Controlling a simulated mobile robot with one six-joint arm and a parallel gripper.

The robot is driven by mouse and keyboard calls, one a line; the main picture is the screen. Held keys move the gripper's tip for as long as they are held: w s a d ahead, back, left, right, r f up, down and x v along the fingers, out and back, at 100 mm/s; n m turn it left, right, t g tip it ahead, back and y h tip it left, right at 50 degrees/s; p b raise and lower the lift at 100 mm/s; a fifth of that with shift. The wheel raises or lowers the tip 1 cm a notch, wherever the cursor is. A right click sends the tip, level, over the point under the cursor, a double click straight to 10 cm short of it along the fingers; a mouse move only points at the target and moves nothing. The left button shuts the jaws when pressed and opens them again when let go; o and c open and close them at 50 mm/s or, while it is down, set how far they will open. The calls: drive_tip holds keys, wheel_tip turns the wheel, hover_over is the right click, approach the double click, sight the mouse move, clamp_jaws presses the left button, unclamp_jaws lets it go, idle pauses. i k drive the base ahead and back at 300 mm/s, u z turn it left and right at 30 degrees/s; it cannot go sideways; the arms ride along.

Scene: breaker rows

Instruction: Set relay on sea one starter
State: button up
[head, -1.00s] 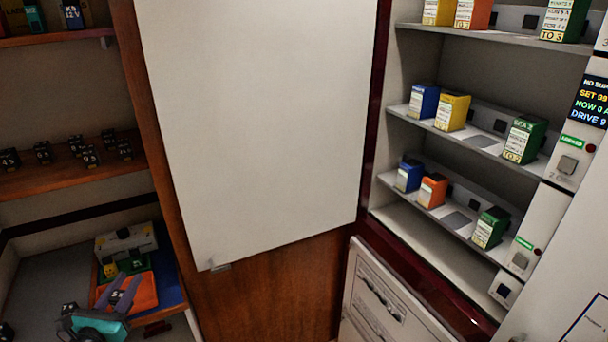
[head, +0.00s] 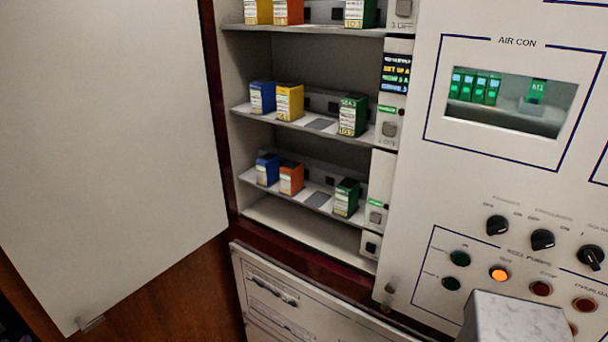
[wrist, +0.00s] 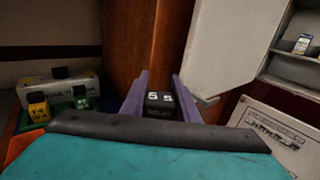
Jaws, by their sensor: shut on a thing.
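My gripper (wrist: 160,100) shows in the wrist view, its two purple fingers shut on a small black relay (wrist: 160,103) with white marks on its face. In the head view my gripper is out of sight. In the open cabinet, green blocks stand at the right of each row: middle shelf (head: 353,116), lower shelf (head: 346,198) and top shelf (head: 360,12). The middle one seems to read SEA, but its number is unclear. Blue (head: 262,97) and yellow (head: 289,103) blocks stand left on the middle shelf. The held relay is well apart from the shelves.
A white door (head: 110,140) stands open left of the cabinet. A dark display (head: 396,74) and square buttons line the cabinet's right side. The wrist view shows yellow (wrist: 38,107) and green blocks at left.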

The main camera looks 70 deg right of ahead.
sight(348, 182)
drive_tip(key=z, duration=0.05)
drive_tip(key=k, duration=1.7)
drive_tip(key=u, duration=0.75)
drive_tip(key=i, duration=1.05)
drive_tip(key=z, duration=0.15)
